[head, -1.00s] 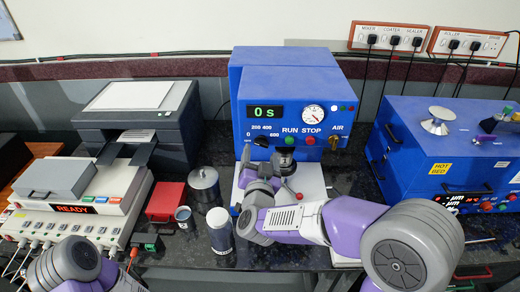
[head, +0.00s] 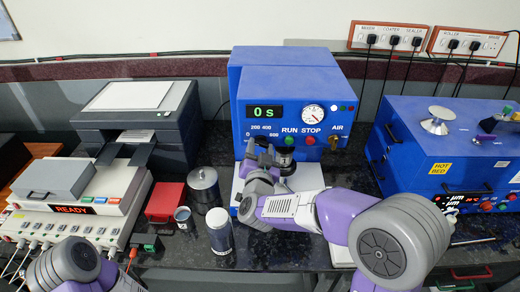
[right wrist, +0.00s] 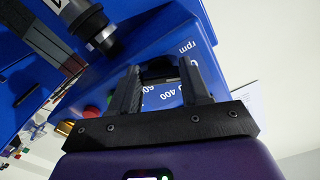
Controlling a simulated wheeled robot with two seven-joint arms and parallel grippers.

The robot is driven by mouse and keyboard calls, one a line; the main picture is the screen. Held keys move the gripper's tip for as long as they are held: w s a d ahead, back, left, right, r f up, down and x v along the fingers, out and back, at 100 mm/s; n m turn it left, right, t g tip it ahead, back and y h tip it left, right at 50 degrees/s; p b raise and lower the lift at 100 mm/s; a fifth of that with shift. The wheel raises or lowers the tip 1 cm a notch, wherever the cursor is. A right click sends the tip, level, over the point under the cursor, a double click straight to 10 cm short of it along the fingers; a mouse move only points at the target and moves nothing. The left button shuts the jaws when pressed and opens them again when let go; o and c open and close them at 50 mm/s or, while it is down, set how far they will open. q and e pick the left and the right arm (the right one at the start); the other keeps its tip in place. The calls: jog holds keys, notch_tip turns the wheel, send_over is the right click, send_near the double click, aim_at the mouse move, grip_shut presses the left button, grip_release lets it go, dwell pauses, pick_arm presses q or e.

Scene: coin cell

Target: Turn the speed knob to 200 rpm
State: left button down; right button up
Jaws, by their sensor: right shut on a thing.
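The black speed knob (right wrist: 158,70) is on the front panel of the blue machine (head: 285,80), with the marks 0, 200, 400 and 600 around it. In the right wrist view it sits between the two dark fingers of my right gripper (right wrist: 160,76), which is shut on it. In the head view my right gripper (head: 258,152) covers the knob, so its pointer direction cannot be read. The display (head: 265,112) reads "0 s". Only a link of my left arm shows at the lower left; its gripper is out of view.
A dial gauge (head: 313,114) and the RUN and STOP buttons (head: 309,141) are right of the knob. Another blue machine (head: 440,150) stands right.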

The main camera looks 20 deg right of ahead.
jog(key=shift+a+r+m+b, duration=0.1)
jog(key=shift+a+m+b, duration=0.05)
jog(key=shift+m+b, duration=4.2)
jog(key=o, duration=1.1)
jog(key=shift+c, duration=0.2)
